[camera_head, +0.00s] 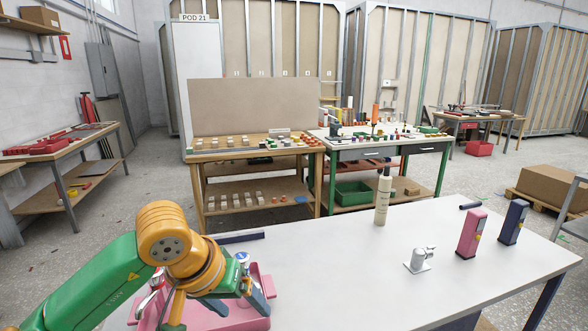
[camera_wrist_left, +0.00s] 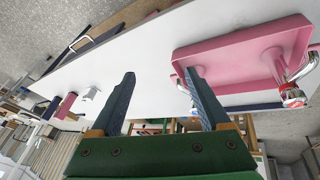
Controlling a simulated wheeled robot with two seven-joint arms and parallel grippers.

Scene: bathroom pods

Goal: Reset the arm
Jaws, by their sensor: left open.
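My left arm comes in from the lower left. Its left gripper (camera_head: 237,303) is over the pink tray (camera_head: 262,322) at the table's near left, fingers pointing down and apart. In the left wrist view, the gripper (camera_wrist_left: 160,75) shows two dark blue fingers spread wide with nothing between them. The pink tray (camera_wrist_left: 225,57) lies beyond the fingers there, with a chrome fitting (camera_wrist_left: 292,95) at its edge. Whether the fingers touch the tray is unclear. My right gripper is not in view.
On the white table (camera_head: 340,275) stand a cream bottle (camera_head: 382,200), a chrome fitting (camera_head: 419,260), a pink dispenser (camera_head: 471,233) and a dark blue dispenser (camera_head: 513,222). A dark bar (camera_head: 240,238) lies behind the tray. The middle of the table is clear.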

